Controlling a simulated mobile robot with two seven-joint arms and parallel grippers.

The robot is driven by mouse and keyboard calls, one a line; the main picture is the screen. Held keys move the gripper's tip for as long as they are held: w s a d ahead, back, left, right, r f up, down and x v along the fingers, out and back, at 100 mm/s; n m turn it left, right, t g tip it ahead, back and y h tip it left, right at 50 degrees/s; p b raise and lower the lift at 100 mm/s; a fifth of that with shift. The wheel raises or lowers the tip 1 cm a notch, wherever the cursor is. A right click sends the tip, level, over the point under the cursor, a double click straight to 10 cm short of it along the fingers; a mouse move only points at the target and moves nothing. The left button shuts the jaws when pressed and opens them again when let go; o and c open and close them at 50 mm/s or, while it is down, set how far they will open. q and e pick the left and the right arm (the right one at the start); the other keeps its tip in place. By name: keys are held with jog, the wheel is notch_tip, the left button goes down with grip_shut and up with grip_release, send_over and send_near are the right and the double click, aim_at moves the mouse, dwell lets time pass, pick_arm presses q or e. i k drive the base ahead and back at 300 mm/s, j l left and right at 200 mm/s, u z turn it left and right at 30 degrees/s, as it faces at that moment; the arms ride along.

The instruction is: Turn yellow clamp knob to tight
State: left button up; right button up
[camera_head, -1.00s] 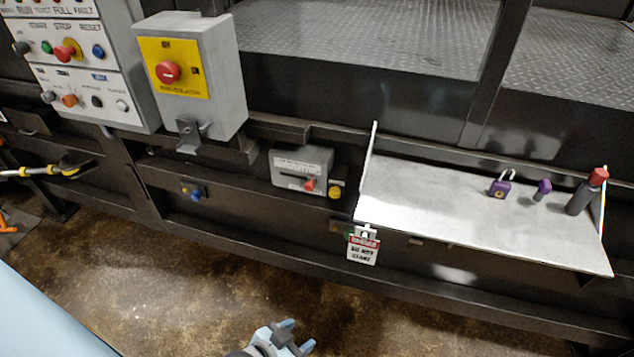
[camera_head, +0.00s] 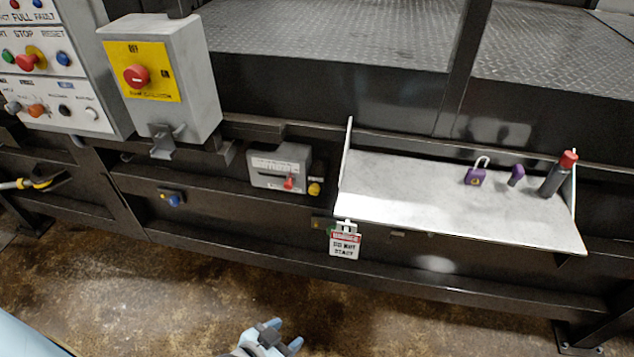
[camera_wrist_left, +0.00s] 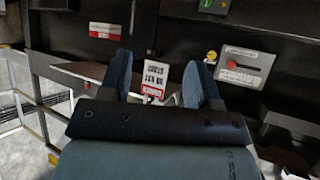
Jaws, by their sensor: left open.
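The yellow clamp knob (camera_head: 314,188) is small and sits at the right end of a grey box (camera_head: 279,167) with a red lever (camera_head: 289,184), low on the dark machine frame. In the left wrist view the knob (camera_wrist_left: 211,55) shows just beyond the right finger, next to the box (camera_wrist_left: 245,66). My left gripper (camera_head: 287,334) is open and empty, low in the head view, below and apart from the knob. In the left wrist view its two fingers (camera_wrist_left: 160,85) stand wide apart. My right gripper is not in view.
A white and red tag (camera_head: 345,243) hangs just right of and below the knob. A red switch on a yellow plate (camera_head: 137,76) is up left. The floor is clear.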

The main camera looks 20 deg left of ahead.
aim_at(314, 188)
jog(key=j+u, duration=0.15)
jog(key=j, duration=0.25)
jog(key=i+j+u, duration=0.2)
jog(key=j, duration=0.15)
jog(key=j+u, duration=0.15)
jog(key=j, duration=0.25)
jog(key=i+j+u, duration=0.15)
jog(key=j, duration=0.2)
jog(key=i+j+u, duration=0.2)
jog(key=j, duration=0.15)
